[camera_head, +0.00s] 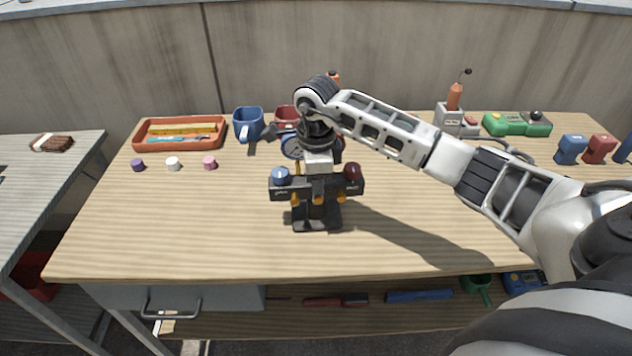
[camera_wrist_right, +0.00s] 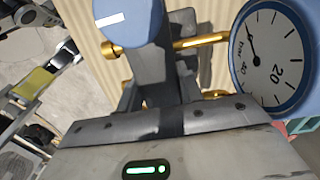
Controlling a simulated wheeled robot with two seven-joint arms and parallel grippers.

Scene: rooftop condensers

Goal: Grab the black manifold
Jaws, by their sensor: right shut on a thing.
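The black manifold (camera_head: 337,188) stands upright near the middle of the wooden workbench, with a blue knob (camera_head: 280,174) at its left, a dark red knob (camera_head: 352,172) at its right and brass fittings below. My right gripper (camera_head: 318,170) comes down from above and is shut on the manifold's middle; its fingertips are mostly hidden. In the right wrist view, the manifold's dark body (camera_wrist_right: 150,70) sits between the jaws, with brass fittings beside it and a blue-rimmed gauge (camera_wrist_right: 272,58) at the right. My left gripper is not in view.
An orange tray (camera_head: 180,147) of tools, a blue mug (camera_head: 247,124) and small caps (camera_head: 173,164) are at the back left. A green device (camera_head: 517,124) and blue and red items (camera_head: 570,149) are at the back right. The bench front is clear.

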